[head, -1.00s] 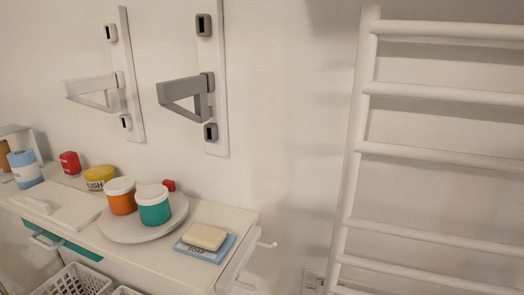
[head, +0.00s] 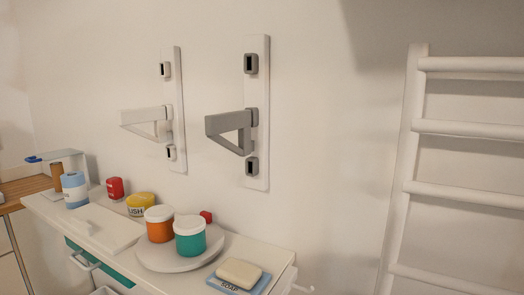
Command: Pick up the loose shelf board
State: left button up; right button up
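No thing shows clearly as a loose shelf board. A flat white slab (head: 112,231) lies on the white counter top (head: 232,250) at the lower left; I cannot tell whether it is the board. Two wall brackets, one white (head: 143,116) and one grey (head: 226,124), stick out from white upright rails and bear nothing. Neither of my grippers is in view.
On the counter stand a round tray (head: 180,262) with an orange jar (head: 159,224) and a teal jar (head: 190,236), a yellow tin (head: 140,204), a red container (head: 115,188), a blue bottle (head: 74,189) and soap (head: 239,273). A white ladder-like rack (head: 402,180) is at right.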

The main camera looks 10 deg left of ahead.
aim_at(114, 233)
jog(key=u, duration=1.3)
jog(key=i+j+z, duration=0.2)
jog(key=j, duration=0.35)
jog(key=i+j+z, duration=0.15)
jog(key=i+j, duration=0.1)
jog(key=j, duration=0.05)
